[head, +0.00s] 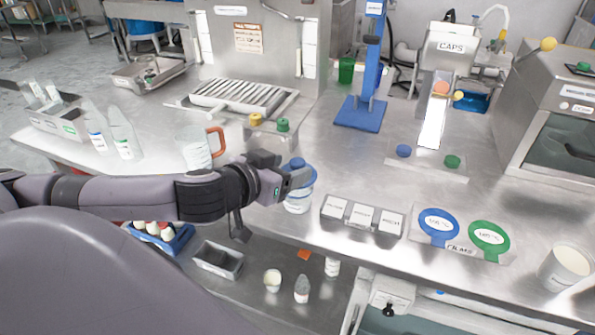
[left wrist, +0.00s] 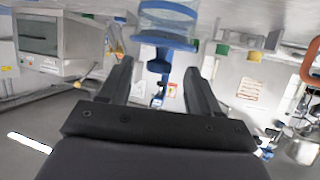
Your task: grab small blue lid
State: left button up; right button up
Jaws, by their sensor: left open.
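A blue lid (head: 309,180) with a knob sits on a clear jar (head: 298,205) near the front edge of the steel counter. My left gripper (head: 298,176) is at the lid and partly hides it. In the left wrist view, the lid (left wrist: 165,41) and its knob (left wrist: 158,66) show at the top centre, with the knob between the open fingers of my left gripper (left wrist: 160,66). I see clear gaps on both sides of the knob, so it is not gripped. My right gripper is not in view.
A rack of white labelled blocks (head: 362,216) stands right of the jar, then a blue disc (head: 438,224) and a green disc (head: 489,238). A glass mug with an orange handle (head: 197,150) stands behind my left arm. A blue stand (head: 360,112) is farther back.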

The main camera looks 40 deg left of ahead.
pick_arm(q)
jog(key=shift+x, duration=0.9)
jog(key=c, duration=1.1)
